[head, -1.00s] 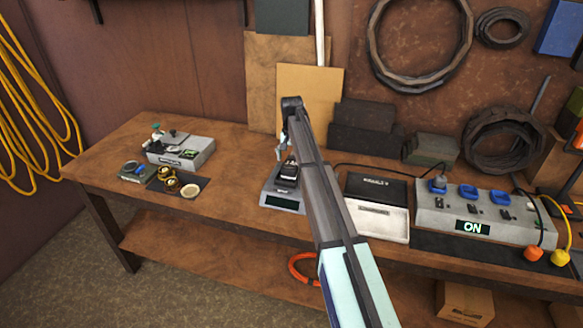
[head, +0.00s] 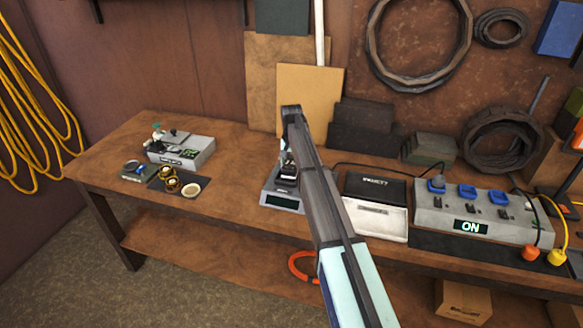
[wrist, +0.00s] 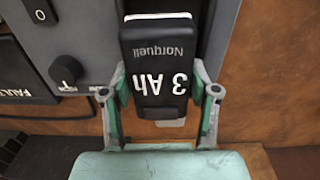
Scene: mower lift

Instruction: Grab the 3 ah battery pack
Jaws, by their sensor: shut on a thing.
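The battery pack (wrist: 158,65) is black with white lettering reading "3 Ah" and "Norquell" in the wrist view. My gripper (wrist: 160,90) has its two green-padded fingers on either side of the pack, shut on it. In the head view the pack (head: 288,176) shows as a small dark block on a grey unit with a dark display (head: 283,202). My arm hides part of that unit and most of the gripper in the head view. I cannot tell whether the pack is still resting on the unit.
A black-and-white box (head: 378,221) and a grey power strip (head: 483,217) reading "ON" stand right of the unit. A grey device (head: 182,152) and small round parts (head: 180,184) sit at the left. The wooden bench (head: 235,165) is clear between them.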

